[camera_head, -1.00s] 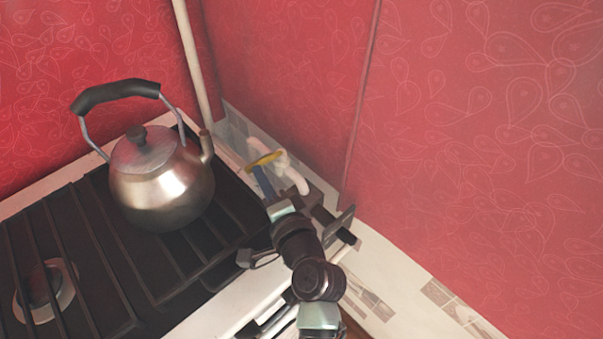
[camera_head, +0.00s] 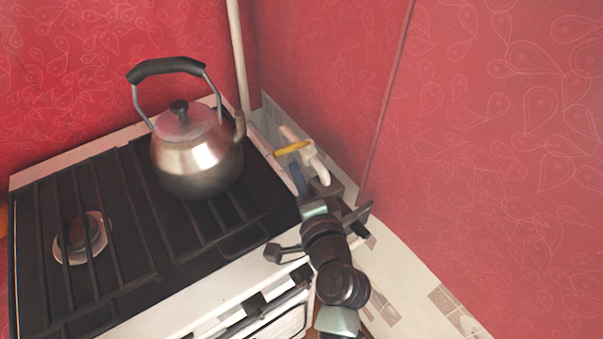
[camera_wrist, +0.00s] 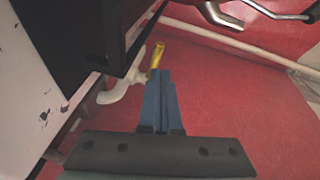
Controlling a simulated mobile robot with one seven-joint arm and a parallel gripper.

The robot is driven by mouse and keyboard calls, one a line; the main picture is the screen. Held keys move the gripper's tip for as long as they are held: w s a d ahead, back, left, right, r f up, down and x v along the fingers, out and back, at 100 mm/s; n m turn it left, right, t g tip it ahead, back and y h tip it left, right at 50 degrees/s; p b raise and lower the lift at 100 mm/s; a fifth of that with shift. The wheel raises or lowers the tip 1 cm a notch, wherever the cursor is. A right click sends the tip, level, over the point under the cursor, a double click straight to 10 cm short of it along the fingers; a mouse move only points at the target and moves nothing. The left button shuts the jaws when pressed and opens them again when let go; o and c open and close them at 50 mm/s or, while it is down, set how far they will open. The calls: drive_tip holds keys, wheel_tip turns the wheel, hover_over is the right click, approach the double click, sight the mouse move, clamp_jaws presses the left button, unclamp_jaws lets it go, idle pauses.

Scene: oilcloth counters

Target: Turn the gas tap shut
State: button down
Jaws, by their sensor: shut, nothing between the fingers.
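The gas tap's yellow handle (camera_head: 292,147) sits on a white pipe (camera_head: 318,170) in the gap between the stove and the red wall. In the wrist view the handle (camera_wrist: 158,54) shows just beyond my fingertips, beside the curved white pipe (camera_wrist: 122,92). My gripper (camera_head: 295,170) has blue fingers and is just on the near side of the handle. The fingers are shut together with nothing between them, as the wrist view (camera_wrist: 159,74) also shows. Whether the tips touch the handle I cannot tell. The tap body is partly hidden.
A steel kettle (camera_head: 197,160) stands on the black stove grate (camera_head: 120,235), left of my arm. The stove's white front edge (camera_head: 215,292) is close beside the arm. A red patterned wall (camera_head: 490,170) bounds the right, with a thin upright pipe (camera_head: 238,55) behind.

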drive_tip(key=s, duration=0.3)
drive_tip(key=s+a, duration=0.1)
drive_tip(key=s, duration=0.2)
drive_tip(key=s+r, duration=0.1)
drive_tip(key=s, duration=0.2)
drive_tip(key=shift+a, duration=0.25)
drive_tip(key=w+d+r+n+t+p, duration=0.1)
drive_tip(key=w+r+n+t+p, duration=0.15)
drive_tip(key=r, duration=0.85)
drive_tip(key=w+r+n+t+h+p, duration=0.1)
drive_tip(key=r+n+p, duration=0.15)
drive_tip(key=r, duration=0.85)
drive_tip(key=w+d+r+n+t+p, duration=0.15)
drive_tip(key=r+n, duration=0.25)
drive_tip(key=r, duration=0.8)
drive_tip(key=s+d+r+n+t+h+p, duration=0.1)
drive_tip(key=s+r, duration=0.4)
drive_tip(key=r, duration=0.8)
drive_tip(key=s+d+r+n+t+h+p, duration=0.1)
drive_tip(key=s+r+t, duration=0.4)
drive_tip(key=r, duration=0.7)
drive_tip(key=n+t+h+p, duration=0.1)
drive_tip(key=h+p, duration=0.1)
drive_tip(key=shift+s+d+r+h, duration=0.2)
drive_tip(key=shift+s+r+h, duration=0.1)
drive_tip(key=shift+r+h, duration=0.1)
